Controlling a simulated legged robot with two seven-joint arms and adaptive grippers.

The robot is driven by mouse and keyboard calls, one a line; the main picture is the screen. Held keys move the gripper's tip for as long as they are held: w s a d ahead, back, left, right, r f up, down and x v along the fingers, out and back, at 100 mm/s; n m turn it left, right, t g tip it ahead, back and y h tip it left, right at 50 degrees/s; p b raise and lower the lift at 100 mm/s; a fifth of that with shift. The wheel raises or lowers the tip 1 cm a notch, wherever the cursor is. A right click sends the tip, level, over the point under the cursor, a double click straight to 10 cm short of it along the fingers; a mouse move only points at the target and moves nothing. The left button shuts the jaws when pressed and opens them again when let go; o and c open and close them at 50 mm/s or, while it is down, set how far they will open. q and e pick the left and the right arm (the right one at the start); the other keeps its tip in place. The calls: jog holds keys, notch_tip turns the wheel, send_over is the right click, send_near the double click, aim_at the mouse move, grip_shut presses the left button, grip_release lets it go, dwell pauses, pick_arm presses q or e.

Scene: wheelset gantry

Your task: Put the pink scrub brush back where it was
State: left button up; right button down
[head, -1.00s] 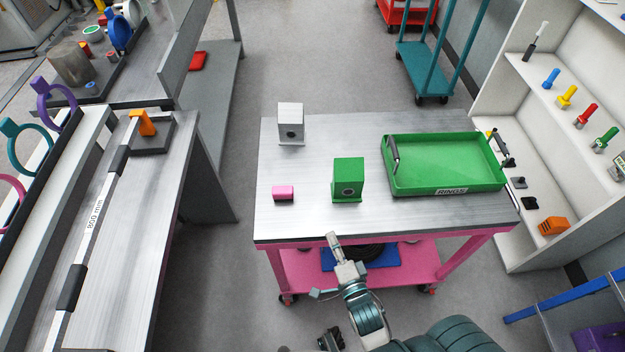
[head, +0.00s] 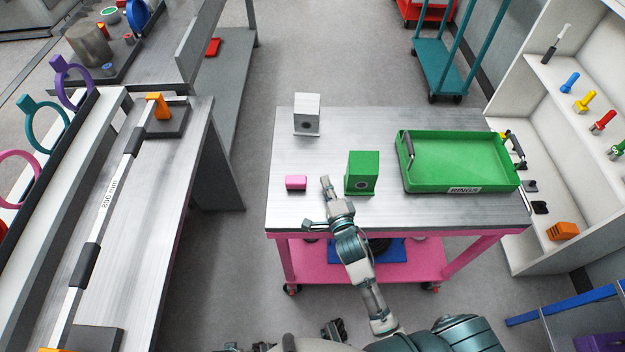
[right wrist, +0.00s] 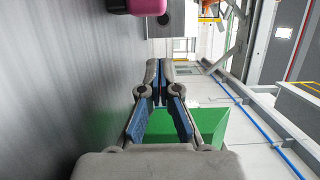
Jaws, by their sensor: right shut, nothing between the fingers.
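The pink scrub brush (head: 295,182) lies on the metal top of the pink cart (head: 300,215), toward its left side. It also shows at the top edge of the right wrist view (right wrist: 147,6), partly cut off. My right gripper (head: 325,181) is shut and empty, just right of the brush and apart from it. Its blue-padded fingers meet in the right wrist view (right wrist: 165,70). Dark parts at the bottom edge of the head view may belong to my left gripper (head: 333,330); its jaws are unclear.
A green block (head: 362,172) stands close on the right of my right gripper. A grey block (head: 307,114) stands behind the brush. A green tray (head: 455,188) labelled RINGS fills the cart's right side. Bare metal lies between brush and grey block.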

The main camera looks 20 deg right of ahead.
aim_at(308, 190)
jog(key=w, duration=0.4)
jog(key=shift+a, duration=0.2)
jog(key=shift+s+a+f, duration=0.15)
jog(key=shift+a, duration=0.35)
jog(key=shift+s+a, duration=0.4)
jog(key=shift+s, duration=0.05)
jog(key=shift+s+a, duration=0.15)
jog(key=shift+a, duration=0.7)
jog(key=shift+s+a, duration=0.15)
jog(key=shift+a, duration=0.25)
jog(key=shift+s+a, duration=0.2)
jog(key=shift+a, duration=0.15)
pick_arm(q)
jog(key=shift+w+r, duration=0.45)
jog(key=shift+r, duration=0.4)
pick_arm(e)
jog(key=shift+d, duration=0.1)
